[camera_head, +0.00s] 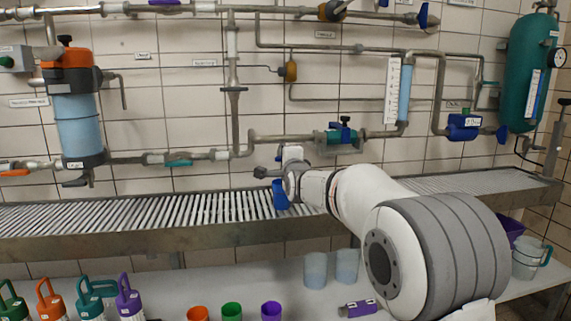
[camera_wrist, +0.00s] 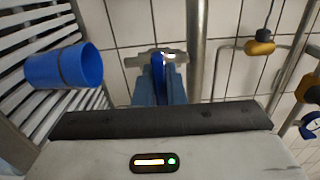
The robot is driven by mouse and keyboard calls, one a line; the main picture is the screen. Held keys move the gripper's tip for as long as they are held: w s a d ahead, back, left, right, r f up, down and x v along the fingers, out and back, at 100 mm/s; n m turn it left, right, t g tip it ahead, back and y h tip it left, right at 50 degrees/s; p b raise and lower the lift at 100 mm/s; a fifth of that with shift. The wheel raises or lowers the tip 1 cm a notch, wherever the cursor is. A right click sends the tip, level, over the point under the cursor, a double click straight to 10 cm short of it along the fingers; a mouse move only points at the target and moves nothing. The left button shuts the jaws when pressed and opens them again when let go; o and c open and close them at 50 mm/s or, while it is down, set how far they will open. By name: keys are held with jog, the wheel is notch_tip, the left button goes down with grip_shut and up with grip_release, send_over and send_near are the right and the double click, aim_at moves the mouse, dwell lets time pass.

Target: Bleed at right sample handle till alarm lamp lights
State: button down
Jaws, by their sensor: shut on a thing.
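In the wrist view, my gripper (camera_wrist: 158,92) is shut on a narrow blue handle (camera_wrist: 158,66), which sits on a grey metal fitting by a vertical pipe. In the head view my gripper (camera_head: 268,173) is in front of the wall pipes, just above the slatted shelf, and the handle is hidden there. A blue cup (camera_head: 280,196) shows just below my gripper; in the wrist view the cup (camera_wrist: 82,66) is at the left, apart from the fingers. I cannot pick out a lit alarm lamp in either view.
The slatted shelf (camera_head: 130,215) runs below the pipes. A yellow-orange fitting (camera_head: 290,70) hangs above my gripper, and a teal and blue valve (camera_head: 342,136) is to its right. Jugs, coloured cups and two clear beakers (camera_head: 316,270) stand on the lower bench.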

dwell(0.4)
jog(key=c, duration=1.5)
grip_release()
jog(key=p+v, duration=0.1)
jog(key=v, duration=0.6)
jog(key=shift+s, duration=0.4)
jog(key=shift+d+r, duration=0.1)
jog(key=shift+d, duration=0.05)
